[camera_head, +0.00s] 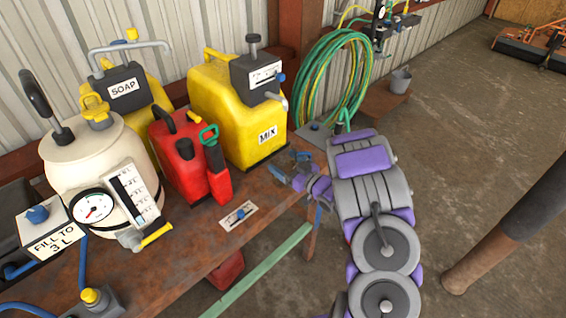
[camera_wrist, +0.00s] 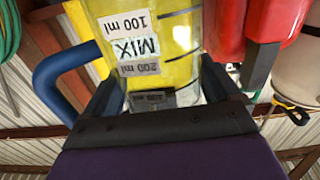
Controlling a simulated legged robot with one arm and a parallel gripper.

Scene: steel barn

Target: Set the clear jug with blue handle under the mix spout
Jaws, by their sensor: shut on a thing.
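My gripper (camera_wrist: 162,95) is shut on the clear jug (camera_wrist: 140,22), with one dark finger on each side of its body. Its millilitre labels and thick blue handle (camera_wrist: 50,80) show in the wrist view. The yellow tank's MIX label (camera_head: 268,134) shows through the clear wall. In the head view my gripper (camera_head: 290,172) is at the bench's right end, low in front of the yellow mix tank (camera_head: 215,90). The jug is mostly hard to make out there. The grey mix spout (camera_head: 281,101) sticks out above, below a blue knob (camera_head: 281,78).
A red can (camera_head: 178,160) with a green-handled red bottle (camera_head: 216,168) stands left of the mix tank. Further left are a cream tank with a gauge (camera_head: 85,165) and a yellow soap tank (camera_head: 140,90). A white plate with a blue knob (camera_head: 238,216) lies on the rusty bench.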

